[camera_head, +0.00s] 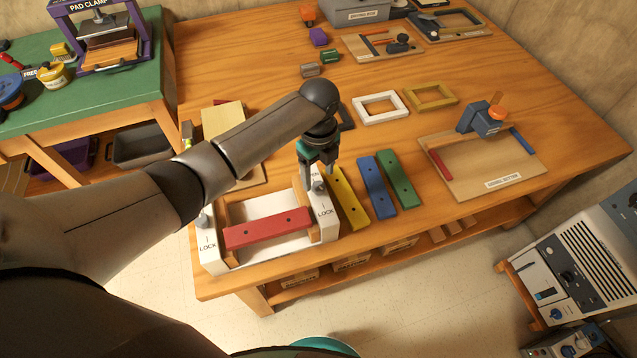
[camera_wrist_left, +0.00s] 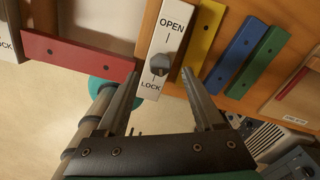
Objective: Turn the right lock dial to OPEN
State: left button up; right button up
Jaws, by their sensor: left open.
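The right lock dial is a grey knob on a white plate (camera_head: 325,212) marked LOCK at the right end of a frame with a red bar (camera_head: 268,228). In the left wrist view the dial (camera_wrist_left: 160,64) sits between OPEN above and LOCK below, nearer LOCK; its exact pointing is hard to tell. My left gripper (camera_head: 319,174) is over this plate, pointing down. Its fingers are open, one on each side of the dial in the left wrist view (camera_wrist_left: 160,76); contact cannot be told. The left lock dial (camera_head: 204,221) is on the other plate. My right gripper is out of view.
Yellow (camera_head: 351,198), blue (camera_head: 376,187) and green (camera_head: 398,180) bars lie close to the right of the plate. A wooden board with a blue block (camera_head: 484,120) is farther right. The wooden table (camera_head: 245,57) has free room at the back left.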

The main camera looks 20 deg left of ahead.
aim_at(318, 186)
pick_arm(q)
jog(key=shift+f+b, duration=0.35)
jog(key=shift+f, duration=1.45)
grip_shut()
